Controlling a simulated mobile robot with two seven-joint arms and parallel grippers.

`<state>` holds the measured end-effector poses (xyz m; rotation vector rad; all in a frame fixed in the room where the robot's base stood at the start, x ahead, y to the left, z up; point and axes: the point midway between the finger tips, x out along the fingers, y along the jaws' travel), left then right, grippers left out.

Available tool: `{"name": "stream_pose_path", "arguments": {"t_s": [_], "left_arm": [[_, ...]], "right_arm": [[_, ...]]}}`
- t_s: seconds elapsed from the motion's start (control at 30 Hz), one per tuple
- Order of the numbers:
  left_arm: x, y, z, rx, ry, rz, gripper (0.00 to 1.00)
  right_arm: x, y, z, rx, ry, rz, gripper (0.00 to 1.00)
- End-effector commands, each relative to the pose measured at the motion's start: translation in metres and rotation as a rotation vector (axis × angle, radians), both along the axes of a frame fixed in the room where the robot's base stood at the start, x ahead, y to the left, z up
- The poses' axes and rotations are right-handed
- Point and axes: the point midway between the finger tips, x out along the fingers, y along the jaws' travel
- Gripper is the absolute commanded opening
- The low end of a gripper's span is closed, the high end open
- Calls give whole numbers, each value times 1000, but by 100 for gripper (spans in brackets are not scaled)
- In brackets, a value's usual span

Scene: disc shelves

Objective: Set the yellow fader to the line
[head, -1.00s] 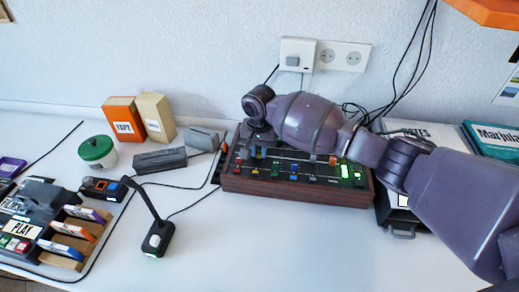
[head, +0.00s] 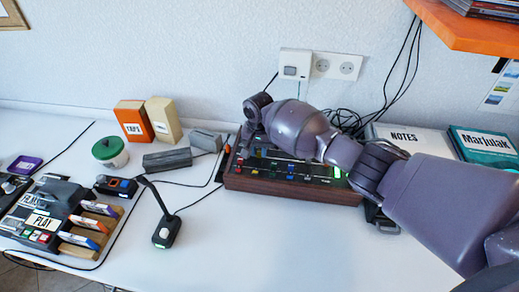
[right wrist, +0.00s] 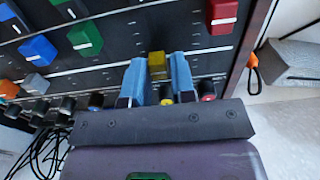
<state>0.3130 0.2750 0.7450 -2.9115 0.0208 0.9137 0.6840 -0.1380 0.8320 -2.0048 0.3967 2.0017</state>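The mixing desk (head: 290,188) is a wooden-sided box with a dark panel and coloured faders on the table. My right gripper (head: 250,148) reaches down over its left part. In the right wrist view the yellow fader (right wrist: 157,64) sits between the two blue fingers of my right gripper (right wrist: 158,78), which look closed against its sides. Pale lines run on the panel beside the fader; I cannot tell which is the mark for it. In the head view my arm and gripper largely hide the yellow fader. My left gripper is not in view.
A red fader (right wrist: 222,14), a green fader (right wrist: 85,38) and a blue fader (right wrist: 38,50) are nearby on the panel. Round knobs line its edge. A lamp-like device (head: 166,230) and grey blocks (head: 167,159) stand left of the desk. The table's front is clear.

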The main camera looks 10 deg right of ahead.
Motion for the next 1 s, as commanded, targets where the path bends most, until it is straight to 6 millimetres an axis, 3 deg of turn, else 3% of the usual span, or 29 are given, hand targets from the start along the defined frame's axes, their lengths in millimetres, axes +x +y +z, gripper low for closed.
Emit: {"name": "stream_pose_path", "arguments": {"t_s": [0.03,0.1,0.47,1.0], "left_arm": [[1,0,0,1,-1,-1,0],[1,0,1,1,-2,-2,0],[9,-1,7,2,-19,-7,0],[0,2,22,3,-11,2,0]], "right_arm": [[0,0,0,0,0,0,32],[0,0,0,-1,0,0,43],[-1,-1,2,-3,1,-1,43],[0,-1,89,-1,-2,0,43]]}}
